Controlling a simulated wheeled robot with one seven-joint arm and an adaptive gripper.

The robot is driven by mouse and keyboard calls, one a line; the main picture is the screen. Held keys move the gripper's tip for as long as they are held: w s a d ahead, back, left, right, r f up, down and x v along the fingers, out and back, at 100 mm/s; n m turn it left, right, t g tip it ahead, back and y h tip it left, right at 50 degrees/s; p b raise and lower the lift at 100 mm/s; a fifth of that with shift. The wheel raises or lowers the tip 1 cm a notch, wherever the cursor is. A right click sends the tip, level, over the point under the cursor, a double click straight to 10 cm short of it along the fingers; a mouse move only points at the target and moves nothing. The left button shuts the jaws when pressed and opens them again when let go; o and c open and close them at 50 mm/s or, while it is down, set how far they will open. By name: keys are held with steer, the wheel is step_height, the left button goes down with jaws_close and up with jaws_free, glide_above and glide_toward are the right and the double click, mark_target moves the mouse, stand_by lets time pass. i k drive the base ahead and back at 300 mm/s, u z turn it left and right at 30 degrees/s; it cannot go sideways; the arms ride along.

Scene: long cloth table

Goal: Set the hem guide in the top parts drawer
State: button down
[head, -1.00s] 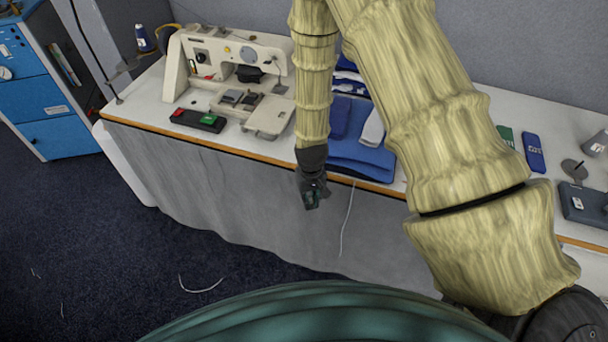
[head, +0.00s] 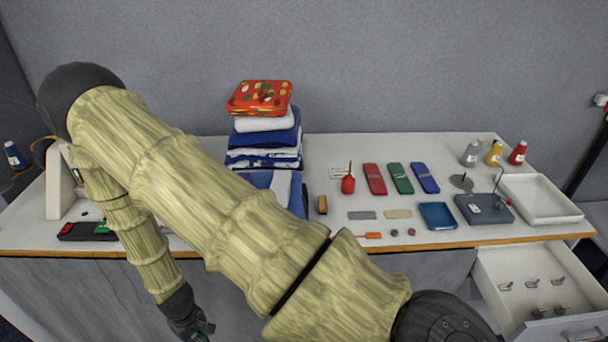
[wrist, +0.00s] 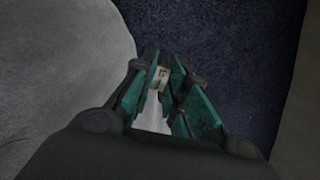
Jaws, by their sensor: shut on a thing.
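My gripper (head: 203,332) hangs low at the bottom left of the head view, in front of the cloth-covered table side. In the wrist view my gripper (wrist: 170,98) has its teal fingers closed around a small pale piece, the hem guide (wrist: 160,73). The fingers hide most of it, and it cannot be made out in the head view. A white parts drawer (head: 490,268) stands pulled out under the table's right end. Several small metal parts lie in it, with bare floor between them. My gripper is far to the left of this drawer.
The table (head: 345,231) carries a stack of folded cloth (head: 265,140), several coloured cases, a blue tray (head: 438,215), a grey stand (head: 484,209), thread cones and a white tray (head: 540,199). A sewing machine (head: 60,180) is at the left, partly behind my arm.

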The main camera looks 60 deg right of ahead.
mark_target(578, 309)
steer(key=u, duration=1.4)
steer(key=k, duration=1.65)
steer(key=z, duration=1.3)
steer(key=k, duration=1.95)
steer(key=z, duration=0.25)
